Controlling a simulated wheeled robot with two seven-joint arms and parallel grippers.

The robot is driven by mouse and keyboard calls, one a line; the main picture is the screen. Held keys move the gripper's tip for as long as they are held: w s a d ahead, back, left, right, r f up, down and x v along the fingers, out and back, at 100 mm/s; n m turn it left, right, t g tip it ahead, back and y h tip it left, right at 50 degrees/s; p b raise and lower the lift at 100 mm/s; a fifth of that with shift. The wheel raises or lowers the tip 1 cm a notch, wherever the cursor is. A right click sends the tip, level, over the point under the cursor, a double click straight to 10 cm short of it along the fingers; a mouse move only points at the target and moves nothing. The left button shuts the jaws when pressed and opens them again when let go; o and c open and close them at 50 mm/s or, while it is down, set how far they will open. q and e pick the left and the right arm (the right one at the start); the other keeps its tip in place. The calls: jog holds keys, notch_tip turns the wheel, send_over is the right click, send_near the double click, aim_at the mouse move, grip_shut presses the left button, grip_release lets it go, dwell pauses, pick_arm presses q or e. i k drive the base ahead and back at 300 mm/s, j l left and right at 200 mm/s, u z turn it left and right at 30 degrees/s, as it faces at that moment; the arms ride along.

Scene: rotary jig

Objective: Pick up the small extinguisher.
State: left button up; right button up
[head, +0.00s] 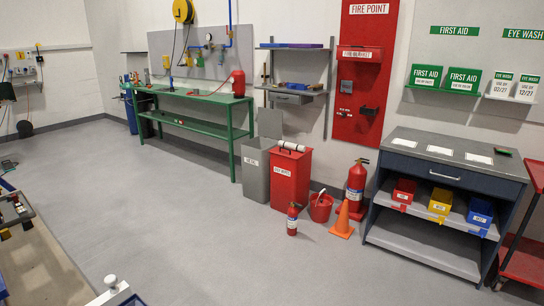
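The small red extinguisher (292,220) stands upright on the grey floor in the head view, right of the picture's middle. It has a black top and a pale label band. It stands in front of the red bin (291,184) and to the left of the red bucket (320,209), a little apart from the bucket. A larger red extinguisher (356,188) stands behind and to the right, near the wall. Neither of my grippers can be made out in this view.
An orange cone (342,222) stands right of the bucket. A dark cabinet (444,168) with coloured bins is farther right, beside a red cart (525,258). A grey bin (256,178) and green bench (190,127) stand left. The floor in front is open; a worktop edge (45,262) shows lower left.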

aim_at(292, 212)
jog(key=i+l+z, duration=0.35)
jog(key=i, duration=0.7)
jog(key=i+z, duration=0.3)
jog(key=i, duration=0.8)
